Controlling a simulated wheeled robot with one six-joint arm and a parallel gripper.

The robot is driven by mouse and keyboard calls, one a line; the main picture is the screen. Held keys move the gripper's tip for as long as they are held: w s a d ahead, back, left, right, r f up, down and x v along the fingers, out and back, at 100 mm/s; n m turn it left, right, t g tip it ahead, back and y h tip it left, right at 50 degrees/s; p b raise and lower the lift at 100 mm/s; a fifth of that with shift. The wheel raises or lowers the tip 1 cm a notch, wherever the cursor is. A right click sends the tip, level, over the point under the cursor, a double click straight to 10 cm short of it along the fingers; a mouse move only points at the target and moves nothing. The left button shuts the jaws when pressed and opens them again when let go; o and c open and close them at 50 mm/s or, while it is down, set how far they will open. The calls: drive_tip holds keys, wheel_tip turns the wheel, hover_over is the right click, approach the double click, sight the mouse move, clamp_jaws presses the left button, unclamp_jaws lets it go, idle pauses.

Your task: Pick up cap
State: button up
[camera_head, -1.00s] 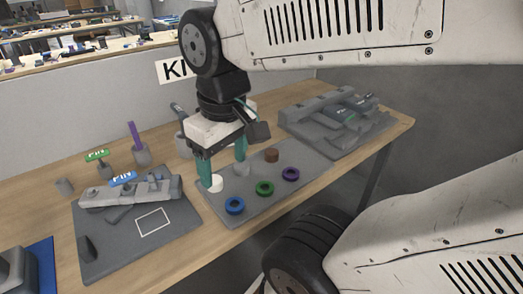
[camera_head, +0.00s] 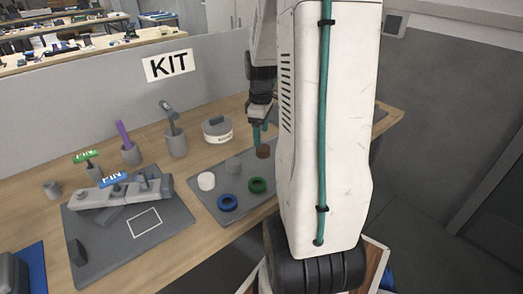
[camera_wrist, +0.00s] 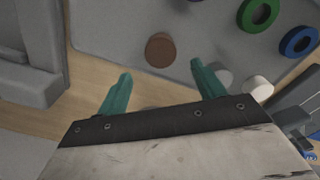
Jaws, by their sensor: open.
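Three short round pieces stand in a row on a grey mat (camera_head: 213,208): a white one (camera_head: 206,182), a grey one (camera_head: 233,166) and a brown one (camera_head: 263,153). I cannot tell for sure which is the cap. My gripper (camera_head: 257,141) has teal fingers, open and empty, by the brown piece. In the wrist view, the brown piece (camera_wrist: 160,50) lies ahead of the gap between my fingertips (camera_wrist: 164,72), apart from both. The white piece (camera_wrist: 260,88) and the partly hidden grey piece (camera_wrist: 223,76) are right of the right finger.
A blue ring (camera_head: 227,202) and a green ring (camera_head: 257,185) lie on the mat's front side. A round container (camera_head: 217,132) and a cup with a tool (camera_head: 176,144) stand behind. A grey fixture board (camera_head: 128,239) is at left. My arm hides the right side.

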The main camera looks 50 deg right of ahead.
sight(263, 147)
drive_tip(key=f, duration=0.6)
drive_tip(key=shift+s, duration=0.3)
drive_tip(key=c, duration=1)
